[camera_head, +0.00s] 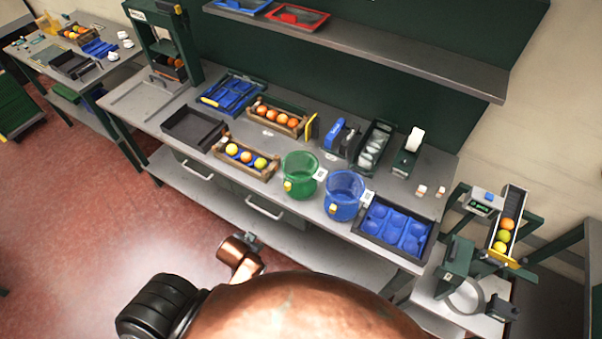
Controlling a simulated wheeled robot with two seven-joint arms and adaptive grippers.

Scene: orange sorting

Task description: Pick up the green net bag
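The green net bag (299,178) stands open-topped on the grey workbench, near its front edge. It has a small yellow tag at its lower left. A blue net bag (343,197) stands just to its right. Only a small grey end of my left gripper (251,240) shows, in front of the bench edge, below and left of the green bag and apart from it. My own copper-coloured arm hides most of it, and its fingers cannot be made out. My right gripper is not in view.
A crate of oranges and lemons (247,175) sits left of the green bag, with another orange crate (276,134) behind. A blue tray (393,230) lies to the right. A black tray (195,130) lies left. A shelf (400,52) overhangs the back.

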